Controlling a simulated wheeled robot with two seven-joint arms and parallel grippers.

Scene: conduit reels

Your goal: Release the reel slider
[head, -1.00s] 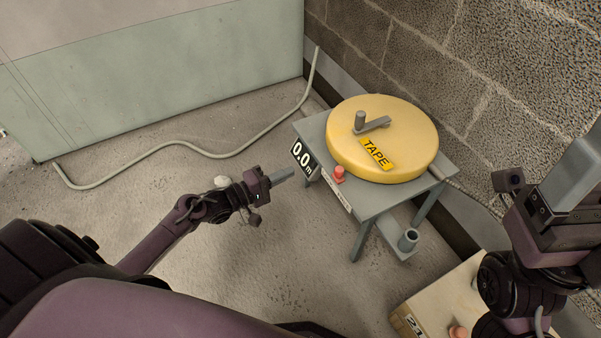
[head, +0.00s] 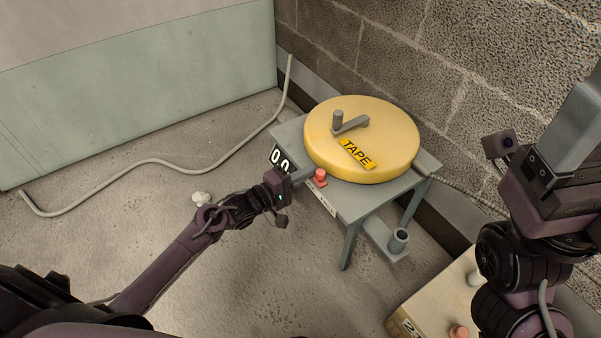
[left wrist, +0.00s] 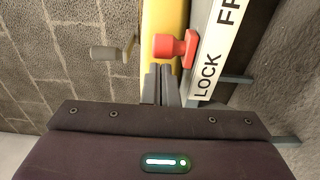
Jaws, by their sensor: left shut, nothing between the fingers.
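The reel slider is a small red knob (head: 320,176) at the front left edge of the reel stand, beside a white label strip (head: 323,199). In the left wrist view the knob (left wrist: 176,45) stands beside the label (left wrist: 214,60), whose LOCK end is nearer me. The yellow tape reel (head: 362,140) with a grey crank lies flat on the stand. My left gripper (head: 305,174) is shut and empty, its tips just left of the knob; in the left wrist view its fingers (left wrist: 160,83) point toward it, apparently just short. My right gripper (head: 572,125) is partly visible, jaws unclear.
The grey stand (head: 358,207) has a lower shelf with a small cup (head: 398,240). A beige box (head: 437,300) is at lower right. A grey conduit (head: 150,162) lies on the floor. A block wall stands behind.

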